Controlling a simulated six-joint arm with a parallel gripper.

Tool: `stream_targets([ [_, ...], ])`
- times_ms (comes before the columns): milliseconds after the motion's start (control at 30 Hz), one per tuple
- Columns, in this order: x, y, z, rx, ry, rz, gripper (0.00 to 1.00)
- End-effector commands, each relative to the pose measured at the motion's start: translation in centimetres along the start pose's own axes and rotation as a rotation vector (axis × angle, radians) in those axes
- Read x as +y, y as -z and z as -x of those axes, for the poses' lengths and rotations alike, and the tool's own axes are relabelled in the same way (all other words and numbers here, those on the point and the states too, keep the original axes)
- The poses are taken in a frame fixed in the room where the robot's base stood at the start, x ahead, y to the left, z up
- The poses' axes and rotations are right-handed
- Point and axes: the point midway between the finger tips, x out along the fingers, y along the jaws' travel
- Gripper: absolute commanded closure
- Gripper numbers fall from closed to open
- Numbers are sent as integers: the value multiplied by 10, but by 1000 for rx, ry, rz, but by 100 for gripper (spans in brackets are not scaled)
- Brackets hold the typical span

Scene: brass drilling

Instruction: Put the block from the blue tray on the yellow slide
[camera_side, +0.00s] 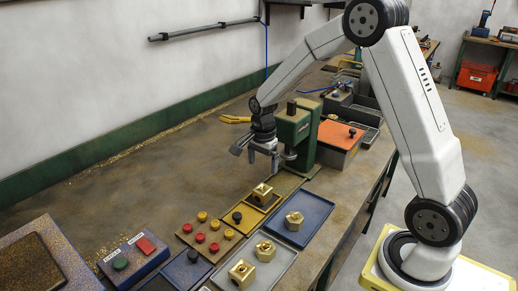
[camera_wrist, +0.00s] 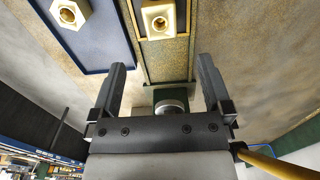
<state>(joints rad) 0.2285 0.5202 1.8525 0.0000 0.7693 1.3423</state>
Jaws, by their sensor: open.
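A brass block (camera_side: 294,221) with a hole in its top lies in the blue tray (camera_side: 318,208); it also shows at the upper left of the wrist view (camera_wrist: 70,12). Another brass block (camera_side: 262,194) sits on the yellow slide (camera_side: 275,204), and appears at the top centre of the wrist view (camera_wrist: 158,20). My gripper (camera_side: 262,158) is above the bench, beside the green drill press and over the far side of the slide. In the wrist view its two fingers (camera_wrist: 162,82) are wide apart with no block between them.
The green drill press (camera_side: 296,125) stands close to my gripper. A grey tray (camera_side: 282,262) holds two brass blocks. A panel of red and yellow knobs (camera_side: 208,238) and a button box (camera_side: 135,255) are to the left.

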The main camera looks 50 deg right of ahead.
Motion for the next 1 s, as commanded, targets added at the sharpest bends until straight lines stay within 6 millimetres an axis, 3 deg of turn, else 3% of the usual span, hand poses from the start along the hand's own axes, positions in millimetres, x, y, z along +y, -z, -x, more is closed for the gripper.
stream_targets([
  [233, 0, 0, 13, 0, 0, 0, 0],
  [800, 0, 0, 13, 0, 1, 4, 0],
  [1000, 7, -8, 15, 4, 14, 90, 0],
])
